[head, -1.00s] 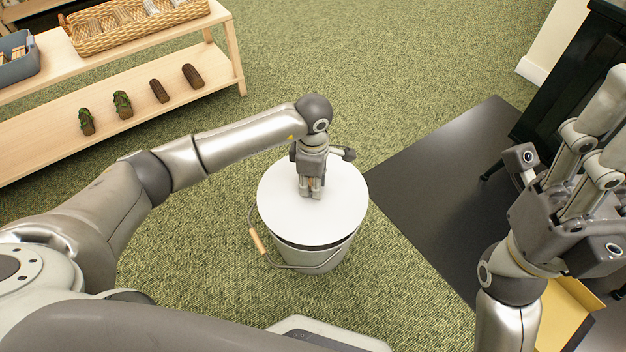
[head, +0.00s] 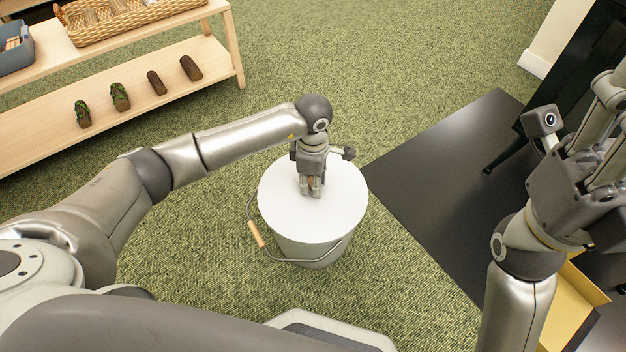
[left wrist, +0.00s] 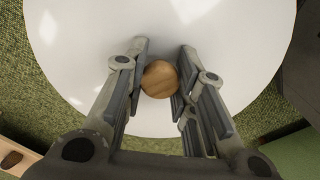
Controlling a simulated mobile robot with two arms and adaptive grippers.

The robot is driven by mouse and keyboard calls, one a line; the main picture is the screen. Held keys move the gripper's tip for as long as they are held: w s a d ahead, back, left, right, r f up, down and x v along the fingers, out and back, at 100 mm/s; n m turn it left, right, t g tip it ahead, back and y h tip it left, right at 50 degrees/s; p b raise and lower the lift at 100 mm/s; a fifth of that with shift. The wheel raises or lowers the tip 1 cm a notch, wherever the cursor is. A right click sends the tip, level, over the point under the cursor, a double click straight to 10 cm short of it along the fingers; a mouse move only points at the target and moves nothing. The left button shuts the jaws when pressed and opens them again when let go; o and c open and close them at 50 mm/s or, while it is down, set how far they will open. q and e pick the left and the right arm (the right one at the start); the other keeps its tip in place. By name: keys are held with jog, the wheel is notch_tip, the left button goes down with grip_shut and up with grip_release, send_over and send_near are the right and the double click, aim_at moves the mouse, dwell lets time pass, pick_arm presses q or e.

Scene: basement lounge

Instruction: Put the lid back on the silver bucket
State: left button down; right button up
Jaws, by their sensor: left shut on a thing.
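The white round lid (head: 335,210) has a wooden knob (left wrist: 160,79) at its middle. My left gripper (head: 312,192) reaches down from above and is shut on the knob, with a finger on each side of it in the left wrist view. The silver bucket (head: 310,250) stands on the carpet directly under the lid, its wire handle with a wooden grip (head: 256,234) hanging at the left front. The lid hides the bucket's opening; I cannot tell whether it rests on the rim or hovers just above. My right gripper (head: 600,110) is raised at the right edge, partly cut off.
A low wooden shelf (head: 150,98) at the upper left holds a wicker basket (head: 130,18), a grey-blue bin (head: 14,50) and several small logs. A black mat (head: 430,180) lies right of the bucket, with dark furniture (head: 560,90) beyond. Green carpet behind the bucket is clear.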

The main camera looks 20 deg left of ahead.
pick_arm(q)
jog(key=shift+f, duration=0.1)
dwell(1.0)
dwell(0.3)
dwell(0.5)
jog(key=c, duration=0.6)
grip_release()
